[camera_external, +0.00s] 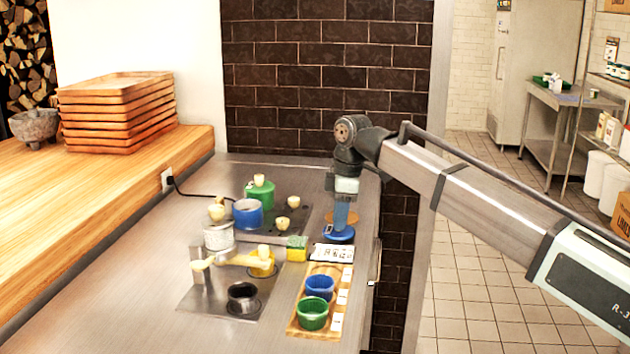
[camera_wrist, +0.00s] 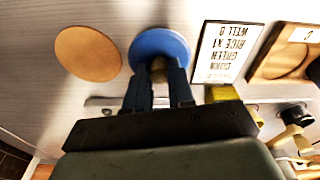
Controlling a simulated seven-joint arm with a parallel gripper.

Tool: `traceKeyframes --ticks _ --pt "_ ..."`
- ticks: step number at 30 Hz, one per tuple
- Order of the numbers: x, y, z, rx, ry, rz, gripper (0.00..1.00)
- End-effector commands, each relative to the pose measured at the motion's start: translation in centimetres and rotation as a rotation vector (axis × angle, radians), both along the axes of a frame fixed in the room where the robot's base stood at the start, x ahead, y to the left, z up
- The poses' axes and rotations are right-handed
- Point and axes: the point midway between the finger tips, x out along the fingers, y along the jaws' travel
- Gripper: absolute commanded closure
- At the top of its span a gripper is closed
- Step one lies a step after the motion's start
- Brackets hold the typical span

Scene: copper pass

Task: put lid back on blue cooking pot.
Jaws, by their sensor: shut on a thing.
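The blue pot (camera_external: 247,216) stands on the dark cooktop in the external view, with no lid on it. The blue lid (camera_external: 339,236) is at the counter's right side, under my gripper (camera_external: 341,222). In the wrist view the lid (camera_wrist: 160,42) is a blue disc with its knob between the fingertips of my gripper (camera_wrist: 158,76). My gripper is shut on this knob. I cannot tell whether the lid touches the counter. The pot is to the left of and behind my gripper in the external view.
A green lidded pot (camera_external: 260,192) and a white pot (camera_external: 218,237) stand close to the blue pot. A sponge (camera_external: 297,249), a sign (camera_external: 333,253) and a wooden tray (camera_external: 303,332) with blue and green bowls lie in front. A round brown disc (camera_wrist: 88,53) lies beside the lid.

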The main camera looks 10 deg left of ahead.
Motion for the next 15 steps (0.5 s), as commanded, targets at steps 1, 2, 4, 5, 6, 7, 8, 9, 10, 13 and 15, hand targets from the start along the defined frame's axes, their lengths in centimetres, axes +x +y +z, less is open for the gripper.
traceKeyframes --ticks 1,2,4,5,6,7,8,9,10,13,15 --pt "0.1 0.1 0.7 0.001 -0.001 0.000 1.00" --pt "0.1 0.1 1.2 0.001 -0.001 0.000 1.00" --pt "0.1 0.1 2.4 0.001 -0.001 0.000 1.00" --pt "0.1 0.1 3.0 0.001 -0.002 0.000 1.00" --pt "0.1 0.1 3.7 0.001 -0.001 0.000 1.00" --pt "0.1 0.1 4.2 0.001 0.000 0.000 1.00" --pt "0.1 0.1 4.7 0.001 0.000 0.000 1.00" --pt "0.1 0.1 5.4 0.001 -0.001 0.000 1.00" --pt "0.1 0.1 5.9 0.001 -0.001 0.000 1.00" --pt "0.1 0.1 7.2 0.000 0.000 0.000 1.00" --pt "0.0 0.1 8.0 0.001 0.000 0.000 1.00"
